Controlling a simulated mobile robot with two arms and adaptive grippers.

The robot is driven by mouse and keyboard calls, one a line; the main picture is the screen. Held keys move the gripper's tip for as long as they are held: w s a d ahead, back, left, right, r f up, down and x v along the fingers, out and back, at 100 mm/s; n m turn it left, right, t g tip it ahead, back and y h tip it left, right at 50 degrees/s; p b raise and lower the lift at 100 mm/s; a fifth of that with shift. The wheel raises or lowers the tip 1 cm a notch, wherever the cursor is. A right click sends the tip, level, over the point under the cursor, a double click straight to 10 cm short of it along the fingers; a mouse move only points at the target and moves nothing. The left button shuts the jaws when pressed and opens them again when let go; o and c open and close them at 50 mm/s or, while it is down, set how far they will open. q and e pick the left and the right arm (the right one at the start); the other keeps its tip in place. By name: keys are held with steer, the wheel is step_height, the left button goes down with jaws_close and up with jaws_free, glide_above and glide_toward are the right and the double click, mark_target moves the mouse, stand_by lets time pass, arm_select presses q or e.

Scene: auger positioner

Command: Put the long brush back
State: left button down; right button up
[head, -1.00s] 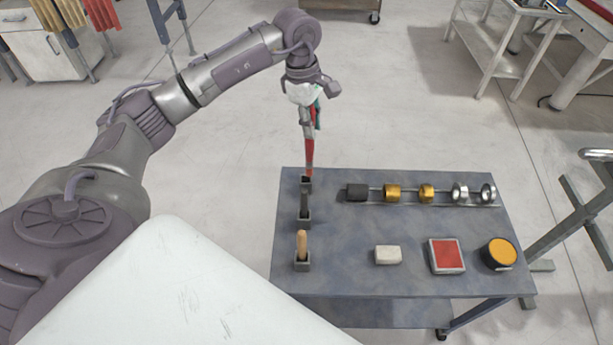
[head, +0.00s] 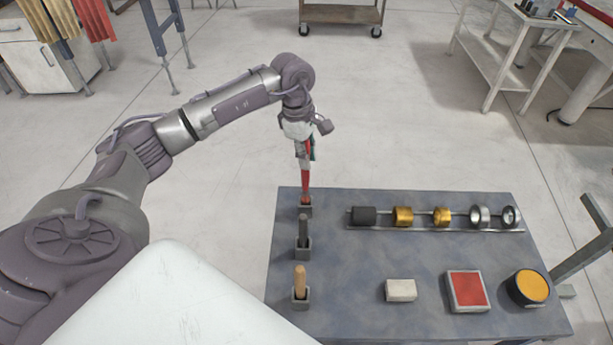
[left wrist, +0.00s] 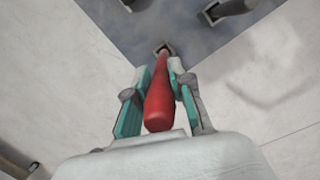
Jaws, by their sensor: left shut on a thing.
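The long brush shows as a red handle (head: 306,181), upright between the fingers of my left gripper (head: 304,150), which is shut on it. In the left wrist view the red handle (left wrist: 160,95) lies between the two teal-padded fingers of the gripper (left wrist: 160,88). Its lower end meets the small dark holder (head: 305,206) at the far left corner of the table. I cannot tell how deep it sits in there. The brush's far end is hidden inside the holder. My right gripper is not in view.
On the blue-grey table (head: 380,258), two more holders stand in line nearer me, one with a dark handle (head: 303,230), one with a wooden handle (head: 300,280). A rod with rings (head: 403,216), a white block (head: 401,290), a red pad (head: 467,290) and a yellow-topped tin (head: 531,287) stand to the right.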

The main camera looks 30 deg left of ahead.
mark_target(307, 189)
arm_select(q)
step_height(307, 189, down, 6)
steer(key=shift+r+p, duration=0.2)
steer(key=shift+p, duration=0.4)
steer(key=shift+f, duration=0.1)
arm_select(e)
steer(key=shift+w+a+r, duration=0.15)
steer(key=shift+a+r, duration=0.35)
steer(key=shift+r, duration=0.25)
arm_select(q)
steer(key=shift+f, duration=0.15)
steer(key=c, duration=1)
jaws_free()
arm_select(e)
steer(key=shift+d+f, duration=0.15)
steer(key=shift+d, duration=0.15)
